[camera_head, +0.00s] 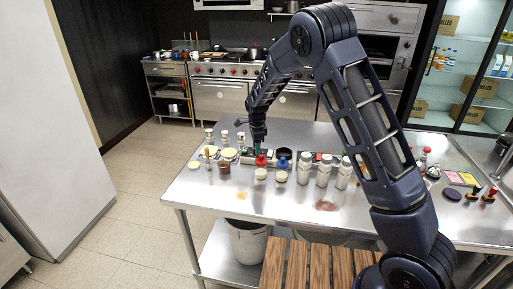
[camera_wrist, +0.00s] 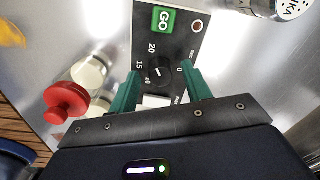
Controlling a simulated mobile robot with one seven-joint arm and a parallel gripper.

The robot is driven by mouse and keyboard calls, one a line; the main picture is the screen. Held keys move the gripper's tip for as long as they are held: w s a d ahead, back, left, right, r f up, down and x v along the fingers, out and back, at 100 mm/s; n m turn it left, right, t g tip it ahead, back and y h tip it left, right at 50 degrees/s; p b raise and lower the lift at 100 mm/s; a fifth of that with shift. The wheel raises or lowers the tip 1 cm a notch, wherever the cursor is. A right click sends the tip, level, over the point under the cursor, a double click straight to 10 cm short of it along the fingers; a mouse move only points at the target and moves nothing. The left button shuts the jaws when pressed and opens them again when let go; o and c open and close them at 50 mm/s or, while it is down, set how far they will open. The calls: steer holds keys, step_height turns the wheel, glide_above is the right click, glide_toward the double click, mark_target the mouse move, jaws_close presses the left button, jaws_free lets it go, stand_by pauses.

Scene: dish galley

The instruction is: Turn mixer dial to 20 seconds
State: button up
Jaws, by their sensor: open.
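In the wrist view, the black dial (camera_wrist: 160,74) sits on the dark control panel (camera_wrist: 181,58) with white marks 20, 15, 10 and 0. Its pointer direction is too small to tell surely. A green GO button (camera_wrist: 163,19) lies above the dial. My gripper (camera_wrist: 161,86) is open, with one green finger on each side of the dial, over the panel's edges; contact cannot be told. In the head view, my gripper (camera_head: 255,147) is low over the steel table (camera_head: 200,212), among bottles and jars, and the dial is hidden there.
A red-capped bottle (camera_wrist: 67,101) lies close left of my gripper in the wrist view. White-capped shakers (camera_head: 324,170) and a blue-capped bottle (camera_head: 282,170) stand to its right in the head view.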

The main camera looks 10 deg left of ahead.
step_height(320, 180, up, 10)
steer(key=shift+s+r, duration=0.25)
stand_by(0.3)
steer(key=s+d+r+n+y, duration=0.15)
steer(key=d+r, duration=0.35)
steer(key=d, duration=0.5)
steer(key=s+d+r+n+t, duration=0.1)
steer(key=s+d+r+n, duration=0.15)
steer(key=d+r, duration=0.5)
steer(key=s+d+r+n, duration=0.2)
steer(key=s+d+r, duration=0.15)
steer(key=d, duration=0.75)
steer(key=s+d+n+t+h, duration=0.1)
steer(key=s+d+n+t, duration=0.2)
steer(key=s+d, duration=1.6)
steer(key=s+n, duration=0.4)
steer(key=shift+d+r+n+h, duration=0.25)
steer(key=shift+d+n+h, duration=0.05)
steer(key=shift+h, duration=0.05)
